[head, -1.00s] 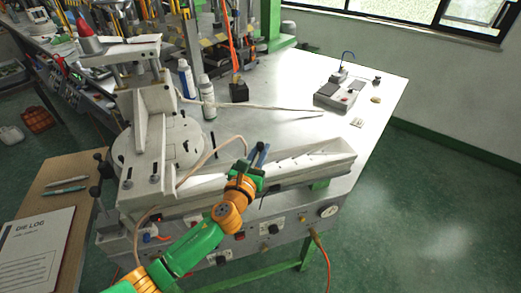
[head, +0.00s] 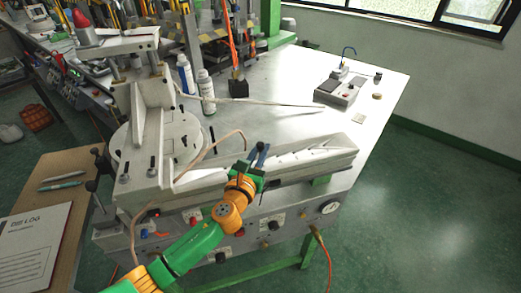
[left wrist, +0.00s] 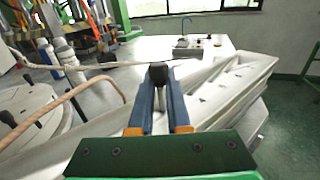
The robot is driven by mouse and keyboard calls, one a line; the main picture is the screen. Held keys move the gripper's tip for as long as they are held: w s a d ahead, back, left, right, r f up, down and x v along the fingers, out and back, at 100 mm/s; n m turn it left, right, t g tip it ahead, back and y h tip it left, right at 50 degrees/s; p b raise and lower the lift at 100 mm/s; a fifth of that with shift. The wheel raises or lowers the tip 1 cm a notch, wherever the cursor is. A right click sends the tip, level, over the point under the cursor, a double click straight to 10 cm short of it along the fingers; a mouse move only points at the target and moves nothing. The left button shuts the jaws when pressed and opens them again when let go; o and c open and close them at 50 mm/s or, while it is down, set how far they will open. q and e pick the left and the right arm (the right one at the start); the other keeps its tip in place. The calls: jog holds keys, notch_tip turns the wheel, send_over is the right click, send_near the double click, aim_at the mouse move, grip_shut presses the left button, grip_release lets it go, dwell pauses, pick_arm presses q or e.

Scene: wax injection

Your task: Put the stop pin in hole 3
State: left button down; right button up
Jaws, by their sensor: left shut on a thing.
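My left gripper (head: 258,156) is shut on the stop pin, whose dark head shows between the blue-grey fingertips in the left wrist view (left wrist: 158,73). The gripper is over the near side of the long pale rail (head: 318,160) of the machine. In the left wrist view the rail (left wrist: 225,90) runs behind and to the right of the fingers, with several small dark marks along it. I cannot tell which of them is hole 3. My right gripper is not in view.
A round pale plate (head: 178,140) and a press column stand left of the gripper. A tan hose (head: 222,140) curves close to the fingers. White bottles (head: 206,92) and a grey control box (head: 338,91) stand farther back. The tabletop between them is mostly clear.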

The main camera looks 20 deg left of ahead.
pick_arm(q)
jog(key=shift+f+b, duration=0.35)
jog(key=shift+f, duration=0.15)
jog(key=c, duration=0.8)
grip_release()
jog(key=shift+s, duration=0.15)
jog(key=s, duration=0.7)
jog(key=shift+w+a, duration=0.1)
